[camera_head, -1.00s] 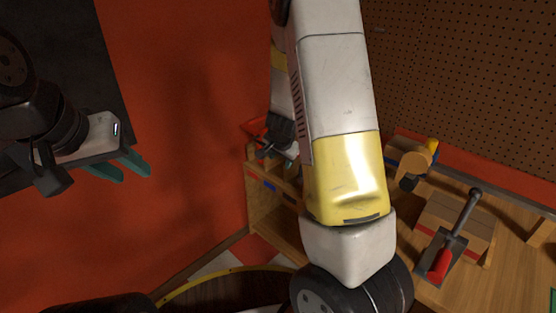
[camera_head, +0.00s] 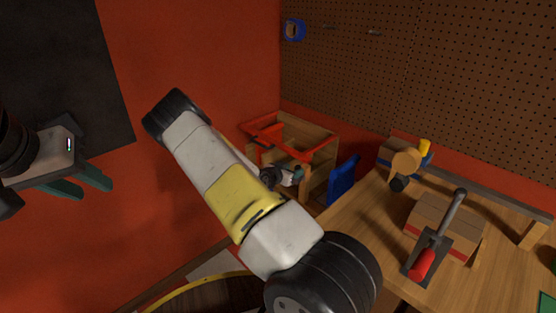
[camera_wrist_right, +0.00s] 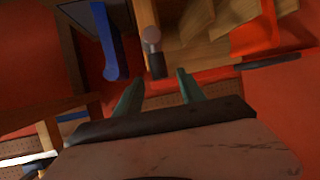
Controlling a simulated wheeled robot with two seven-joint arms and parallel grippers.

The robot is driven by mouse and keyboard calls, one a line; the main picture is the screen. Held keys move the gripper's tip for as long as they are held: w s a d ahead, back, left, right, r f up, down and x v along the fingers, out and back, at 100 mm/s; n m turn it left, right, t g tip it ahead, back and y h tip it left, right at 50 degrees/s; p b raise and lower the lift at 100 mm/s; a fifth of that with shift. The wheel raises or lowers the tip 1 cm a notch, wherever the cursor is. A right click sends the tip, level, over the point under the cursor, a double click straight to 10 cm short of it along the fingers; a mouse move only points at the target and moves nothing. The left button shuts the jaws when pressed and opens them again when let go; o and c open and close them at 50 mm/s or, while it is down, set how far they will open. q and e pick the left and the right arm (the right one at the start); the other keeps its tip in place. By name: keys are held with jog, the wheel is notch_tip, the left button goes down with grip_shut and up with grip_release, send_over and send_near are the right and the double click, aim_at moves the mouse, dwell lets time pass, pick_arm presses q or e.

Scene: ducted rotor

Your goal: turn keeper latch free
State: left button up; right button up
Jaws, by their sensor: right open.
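In the right wrist view a grey, round-headed part with a black end (camera_wrist_right: 152,52) lies just beyond my right fingertips; I cannot tell for sure whether it is the keeper latch. My right gripper (camera_wrist_right: 160,76) is open and empty, its teal fingers apart. In the head view my right gripper (camera_head: 297,174) is small and partly hidden, at the wooden box with an orange-red frame (camera_head: 318,150). No latch can be made out there. My left gripper (camera_head: 88,183) hangs at the far left, open and empty, away from the box.
A blue panel or handle (camera_head: 342,180) stands right of the box; a blue bar (camera_wrist_right: 106,45) shows in the wrist view. A pegboard (camera_head: 450,80) stands behind.

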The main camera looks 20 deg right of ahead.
aim_at(296, 169)
jog(key=shift+x, duration=2.35)
jog(key=shift+c, duration=0.5)
grip_shut()
